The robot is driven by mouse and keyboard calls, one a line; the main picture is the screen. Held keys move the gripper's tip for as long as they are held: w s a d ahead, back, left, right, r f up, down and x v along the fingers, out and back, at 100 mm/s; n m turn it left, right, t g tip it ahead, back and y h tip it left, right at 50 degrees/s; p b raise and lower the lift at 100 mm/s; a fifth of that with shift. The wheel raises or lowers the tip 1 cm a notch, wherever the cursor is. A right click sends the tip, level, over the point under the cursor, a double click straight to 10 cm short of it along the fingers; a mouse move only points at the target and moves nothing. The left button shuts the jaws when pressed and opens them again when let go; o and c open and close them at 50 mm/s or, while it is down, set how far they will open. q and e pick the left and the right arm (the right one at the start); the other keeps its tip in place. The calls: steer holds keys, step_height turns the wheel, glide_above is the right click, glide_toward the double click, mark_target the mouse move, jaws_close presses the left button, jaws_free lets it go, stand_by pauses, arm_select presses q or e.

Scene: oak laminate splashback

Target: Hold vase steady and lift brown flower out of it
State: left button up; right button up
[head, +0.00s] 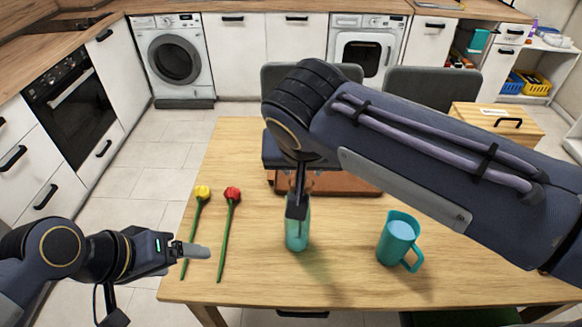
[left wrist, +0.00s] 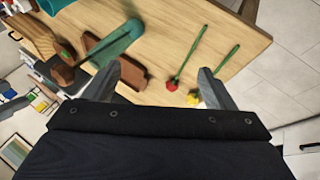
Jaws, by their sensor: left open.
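The teal see-through vase (head: 297,239) stands on the wooden table, left of the mug. It also shows tilted in the left wrist view (left wrist: 118,43). My right arm reaches over it, with the right gripper (head: 298,203) pointing down at the vase's mouth; whether its jaws are shut on anything is unclear.
A teal mug (head: 398,238) stands right of the vase. A brown tray (head: 345,184) is behind it, and a wooden box (head: 497,122) sits at the back right.

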arm_select(q)
steer(key=w+d+r+n+g+h, duration=0.1)
steer(key=w+d+r+n+g, duration=0.15)
steer(key=w, duration=0.55)
steer(key=n+g+y, duration=0.1)
steer(key=n+g, duration=0.3)
steer(key=n, duration=0.4)
glide_toward(297, 223)
steer(key=w+r, duration=0.1)
steer(key=w, duration=0.2)
steer(key=shift+d, duration=0.6)
steer(key=x, duration=0.7)
steer(key=shift+f, duration=0.3)
steer(key=shift+s, duration=0.1)
steer(key=c, duration=1.2)
steer(key=o, duration=1.2)
